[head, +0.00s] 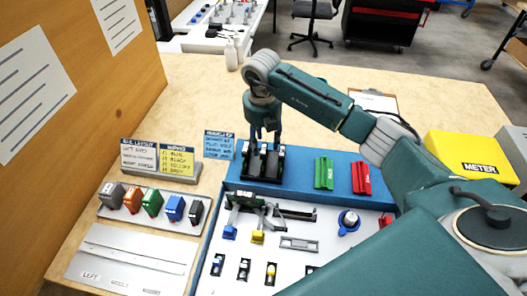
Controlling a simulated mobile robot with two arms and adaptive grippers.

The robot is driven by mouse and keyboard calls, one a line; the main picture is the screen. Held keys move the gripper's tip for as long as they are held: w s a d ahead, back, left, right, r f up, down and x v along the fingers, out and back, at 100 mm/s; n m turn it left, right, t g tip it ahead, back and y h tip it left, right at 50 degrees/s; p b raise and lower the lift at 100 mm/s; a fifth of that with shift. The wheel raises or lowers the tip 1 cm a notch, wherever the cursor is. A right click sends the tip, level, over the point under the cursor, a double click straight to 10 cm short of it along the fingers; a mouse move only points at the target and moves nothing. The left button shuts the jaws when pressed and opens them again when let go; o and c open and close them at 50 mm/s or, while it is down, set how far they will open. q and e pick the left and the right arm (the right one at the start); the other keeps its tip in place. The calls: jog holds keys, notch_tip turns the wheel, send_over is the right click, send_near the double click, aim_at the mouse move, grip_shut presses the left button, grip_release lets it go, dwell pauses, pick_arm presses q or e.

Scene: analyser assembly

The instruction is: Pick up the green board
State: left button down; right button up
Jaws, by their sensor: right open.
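The green board (324,173) stands in the blue strip at the back of the parts tray (298,187), between black parts and a red board (361,178). My right gripper (264,139) points down over the black parts (262,163), left of the green board and apart from it. It is open, and its fingertips are close to the black parts; I cannot tell whether they touch. Nothing covers the green board. My left gripper is not in view.
Left of the tray is a rack of coloured modules (151,202), with sign cards (176,160) behind and a grey labelled plate (130,259) in front. A yellow METER box (470,157) stands at right. My right arm covers the tray's right side.

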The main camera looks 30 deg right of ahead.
aim_at(262, 149)
jog(key=shift+f, duration=0.5)
jog(key=shift+d+f, duration=0.1)
jog(key=shift+f, duration=0.2)
jog(key=f+p, duration=0.1)
jog(key=f, duration=0.1)
jog(key=w+f+p, duration=0.1)
jog(key=f, duration=0.1)
jog(key=shift+w+f, duration=0.1)
jog(key=shift+f, duration=0.05)
jog(key=shift+w+f, duration=0.1)
jog(key=shift+f, duration=0.4)
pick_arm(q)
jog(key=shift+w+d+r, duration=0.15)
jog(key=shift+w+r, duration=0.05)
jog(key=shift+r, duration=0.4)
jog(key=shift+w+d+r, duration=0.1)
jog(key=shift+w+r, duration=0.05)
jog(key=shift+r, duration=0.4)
pick_arm(e)
grip_shut()
